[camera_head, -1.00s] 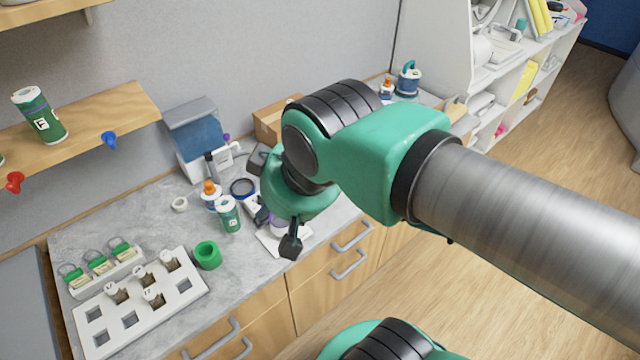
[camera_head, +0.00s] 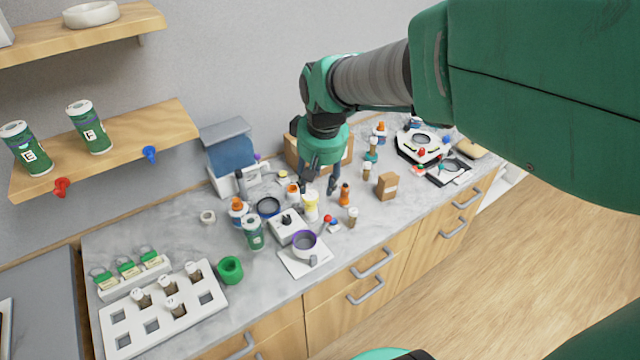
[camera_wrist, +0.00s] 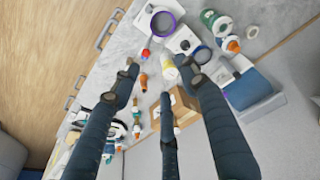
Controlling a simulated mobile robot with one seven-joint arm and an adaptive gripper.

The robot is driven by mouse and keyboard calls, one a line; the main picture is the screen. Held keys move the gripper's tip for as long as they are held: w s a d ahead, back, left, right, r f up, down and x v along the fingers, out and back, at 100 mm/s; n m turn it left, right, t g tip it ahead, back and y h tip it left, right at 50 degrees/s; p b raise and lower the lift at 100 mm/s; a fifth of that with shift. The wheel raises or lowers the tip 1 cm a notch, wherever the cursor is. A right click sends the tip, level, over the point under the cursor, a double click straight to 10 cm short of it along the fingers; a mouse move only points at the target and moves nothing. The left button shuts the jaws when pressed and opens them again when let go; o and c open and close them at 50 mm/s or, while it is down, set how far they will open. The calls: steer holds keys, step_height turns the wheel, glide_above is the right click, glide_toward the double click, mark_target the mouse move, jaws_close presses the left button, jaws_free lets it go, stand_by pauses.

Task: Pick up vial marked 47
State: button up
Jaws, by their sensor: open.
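Several small vials with pale tops and brownish contents (camera_head: 173,306) stand in a white rack (camera_head: 123,340) at the lower left of the head view. Another similar small vial (camera_head: 352,217) stands on the counter to the right of my gripper, and one more (camera_head: 366,172) stands farther back. I cannot read the number 47 on any of them. My gripper (camera_head: 320,188) is open and empty above the middle of the counter, pointing down. In the wrist view its dark fingers (camera_wrist: 160,74) are spread, with a small orange bottle (camera_wrist: 143,80) and a yellow-labelled container (camera_wrist: 169,69) showing beyond them.
A wooden shelf (camera_head: 150,120) juts from the wall at the left. The floor at right is clear.

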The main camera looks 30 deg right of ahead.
steer(key=w+d+f+g+p, duration=0.2)
steer(key=w+d+f, duration=0.3)
steer(key=d+f, duration=0.45)
steer(key=m, duration=0.1)
glide_above(354, 210)
step_height(354, 210, down, 7)
steer(key=shift+a+g+y+p, duration=0.1)
steer(key=shift+g+y+p, duration=0.2)
steer(key=shift+y+p, duration=0.1)
steer(key=shift+f+b, duration=0.4)
steer(key=shift+f, duration=3.9)
steer(key=shift+f, duration=2.65)
